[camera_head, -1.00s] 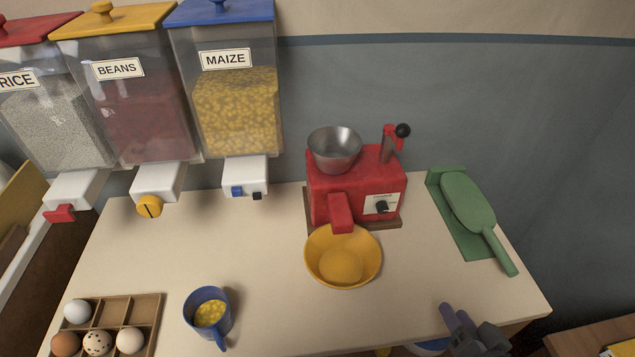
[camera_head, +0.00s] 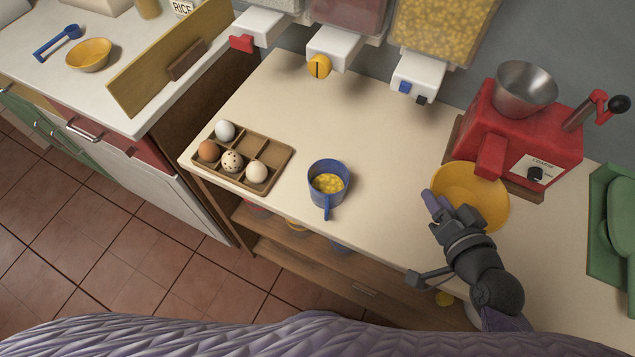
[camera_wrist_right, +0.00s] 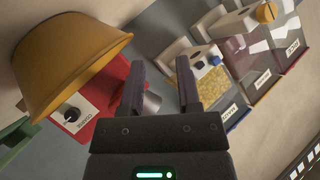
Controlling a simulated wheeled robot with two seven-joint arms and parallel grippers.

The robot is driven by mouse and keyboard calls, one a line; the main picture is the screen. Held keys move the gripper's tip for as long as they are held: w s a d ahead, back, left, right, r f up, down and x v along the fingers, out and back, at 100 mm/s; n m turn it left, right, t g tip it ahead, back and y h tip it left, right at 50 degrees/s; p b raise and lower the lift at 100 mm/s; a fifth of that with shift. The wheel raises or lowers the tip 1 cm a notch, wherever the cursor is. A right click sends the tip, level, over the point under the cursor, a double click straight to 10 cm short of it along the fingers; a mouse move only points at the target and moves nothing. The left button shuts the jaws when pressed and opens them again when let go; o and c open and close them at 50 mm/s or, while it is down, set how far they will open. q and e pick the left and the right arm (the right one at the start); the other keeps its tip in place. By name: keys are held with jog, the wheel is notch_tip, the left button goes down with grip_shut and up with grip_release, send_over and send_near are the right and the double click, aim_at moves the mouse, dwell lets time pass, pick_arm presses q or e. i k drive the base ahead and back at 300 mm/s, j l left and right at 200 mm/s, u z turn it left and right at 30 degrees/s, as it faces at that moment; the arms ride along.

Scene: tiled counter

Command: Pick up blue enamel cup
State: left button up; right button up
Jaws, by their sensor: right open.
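The blue enamel cup (camera_head: 328,184) stands upright on the counter with yellow maize kernels inside. Its handle points toward the front edge of the counter. My right gripper (camera_head: 443,206) is to the right of the cup, apart from it, in front of the yellow bowl. In the right wrist view my right gripper (camera_wrist_right: 168,88) shows its two fingers spread and nothing between them. The cup is not seen in the right wrist view. My left gripper is not in view.
The wooden egg tray (camera_head: 266,152) sits just left of the cup. The yellow bowl (camera_head: 490,196) stands under the red mill (camera_head: 520,135). Dispensers with white spouts (camera_head: 418,76) hang behind. The counter between cup and spouts is clear.

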aim_at(328, 179)
jog(key=j+z, duration=0.65)
jog(key=z, duration=0.15)
